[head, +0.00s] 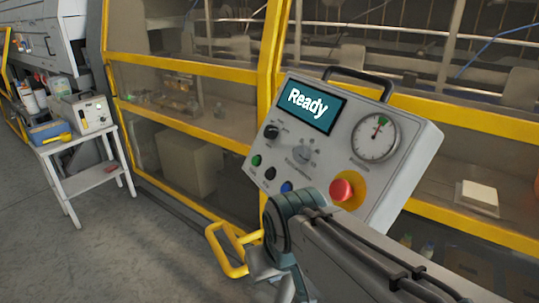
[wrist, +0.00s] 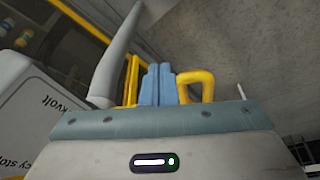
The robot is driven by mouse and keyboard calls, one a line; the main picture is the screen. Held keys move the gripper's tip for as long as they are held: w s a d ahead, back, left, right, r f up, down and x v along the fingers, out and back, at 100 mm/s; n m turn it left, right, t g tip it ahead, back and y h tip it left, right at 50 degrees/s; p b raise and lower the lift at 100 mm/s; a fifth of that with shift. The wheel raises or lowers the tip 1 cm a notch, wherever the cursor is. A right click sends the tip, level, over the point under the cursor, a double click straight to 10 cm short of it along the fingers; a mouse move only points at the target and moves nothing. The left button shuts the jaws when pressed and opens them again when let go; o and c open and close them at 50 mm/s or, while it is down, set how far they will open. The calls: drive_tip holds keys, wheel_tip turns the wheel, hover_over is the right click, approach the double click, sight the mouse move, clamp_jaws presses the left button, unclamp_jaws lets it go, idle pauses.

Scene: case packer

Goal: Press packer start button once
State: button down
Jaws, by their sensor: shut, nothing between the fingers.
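The grey packer control panel (head: 322,165) has a lit screen (head: 317,105) reading "Ready". A green button (head: 257,160) is at its lower left, with a black button (head: 269,174) and a blue button (head: 287,187) beside it. Their labels are too small to read, so I cannot confirm which is start. A red mushroom button (head: 342,190) sits on a yellow plate at the lower right. My gripper (wrist: 158,84) shows shut and empty in the wrist view, apart from the panel buttons. My arm covers the panel's lower edge in the head view.
A yellow loop handle (head: 228,252) stands low, left of my arm; a yellow loop (wrist: 197,84) shows beside my fingers. Yellow-framed guarding (head: 190,68) stands behind the panel. A small white table (head: 75,150) with items is at left. The floor between is clear.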

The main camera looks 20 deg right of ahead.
sight(255, 161)
drive_tip(key=shift+a, duration=0.1)
drive_tip(key=w+a+r+n+t+h, duration=0.1)
drive_tip(key=w+r, duration=0.3)
drive_tip(key=w, duration=0.5)
drive_tip(key=w+a+r+n+t+h, duration=0.1)
drive_tip(key=w+r+n, duration=0.1)
drive_tip(key=w, duration=0.8)
drive_tip(key=w+a+r+n+t+h, duration=0.1)
drive_tip(key=w+r, duration=0.4)
drive_tip(key=w, duration=0.5)
drive_tip(key=shift+a+r+n, duration=0.3)
drive_tip(key=shift+a+n, duration=0.25)
drive_tip(key=shift+n, duration=0.25)
drive_tip(key=shift+w, duration=0.1)
drive_tip(key=w+d+f+b, duration=0.1)
drive_tip(key=d+f+b, duration=0.1)
drive_tip(key=d+f, duration=0.2)
drive_tip(key=shift+w+d+f, duration=0.15)
drive_tip(key=shift+d+f, duration=0.05)
drive_tip(key=shift+d, duration=1.6)
drive_tip(key=shift+w+d+f, duration=0.1)
drive_tip(key=shift+d+f, duration=0.15)
drive_tip(key=shift+d, duration=0.1)
